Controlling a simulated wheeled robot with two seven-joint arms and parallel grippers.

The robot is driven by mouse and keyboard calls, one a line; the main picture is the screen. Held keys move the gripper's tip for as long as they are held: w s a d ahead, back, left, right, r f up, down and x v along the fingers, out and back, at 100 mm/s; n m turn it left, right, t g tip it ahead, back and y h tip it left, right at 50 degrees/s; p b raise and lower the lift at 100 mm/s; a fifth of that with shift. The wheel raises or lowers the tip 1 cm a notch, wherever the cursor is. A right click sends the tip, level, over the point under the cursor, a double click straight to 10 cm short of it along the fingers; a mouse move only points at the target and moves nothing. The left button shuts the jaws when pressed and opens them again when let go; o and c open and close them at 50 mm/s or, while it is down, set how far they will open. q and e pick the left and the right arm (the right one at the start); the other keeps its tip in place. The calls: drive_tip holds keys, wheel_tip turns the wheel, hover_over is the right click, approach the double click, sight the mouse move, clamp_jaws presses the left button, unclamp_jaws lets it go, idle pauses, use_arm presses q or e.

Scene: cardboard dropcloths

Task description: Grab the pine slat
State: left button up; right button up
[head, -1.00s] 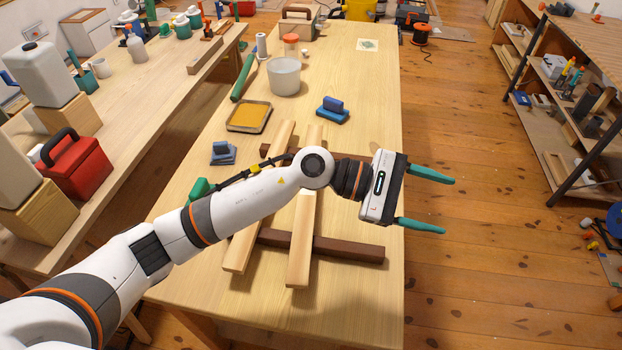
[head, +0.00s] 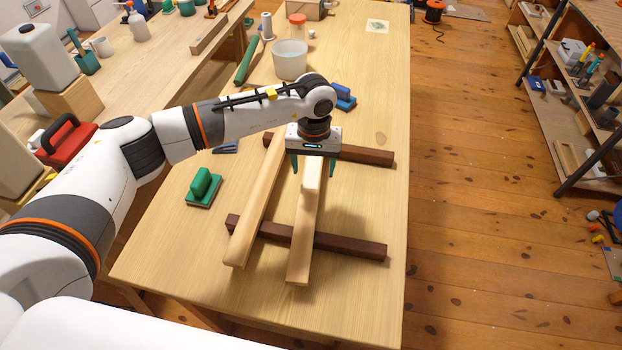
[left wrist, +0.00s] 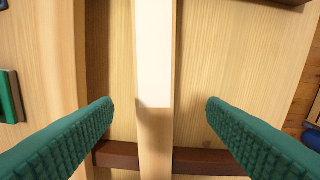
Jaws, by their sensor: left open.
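Two light wooden slats lie side by side across two dark brown bars on the table. I cannot tell which one the task calls the pine slat. The right slat (head: 304,240) has a white stretch (head: 311,177), which also shows in the left wrist view (left wrist: 154,50). The left slat (head: 257,205) is plain. My left gripper (head: 313,172) points down over the right slat, open, with one green finger on each side of it. In the left wrist view the fingers (left wrist: 160,103) stand apart from the slat, with gaps on both sides. My right gripper is not in view.
The dark bars (head: 350,243) and (head: 370,155) run crosswise under the slats. A green-handled block (head: 203,187) lies left of them. A white tub (head: 290,60) and blue blocks (head: 344,97) stand farther back. The table's right strip is mostly clear.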

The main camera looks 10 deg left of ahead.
sight(311, 181)
use_arm(q)
drive_tip(key=shift+a+f+p, duration=0.1)
drive_tip(key=shift+f+p, duration=0.25)
drive_tip(key=shift+f, duration=0.25)
drive_tip(key=f, duration=0.1)
drive_tip(key=f+p, duration=0.1)
drive_tip(key=f, duration=0.1)
drive_tip(key=shift+w+a+f, duration=0.25)
drive_tip(key=shift+w+f, duration=0.05)
drive_tip(key=shift+f, duration=0.35)
drive_tip(key=shift+c, duration=0.6)
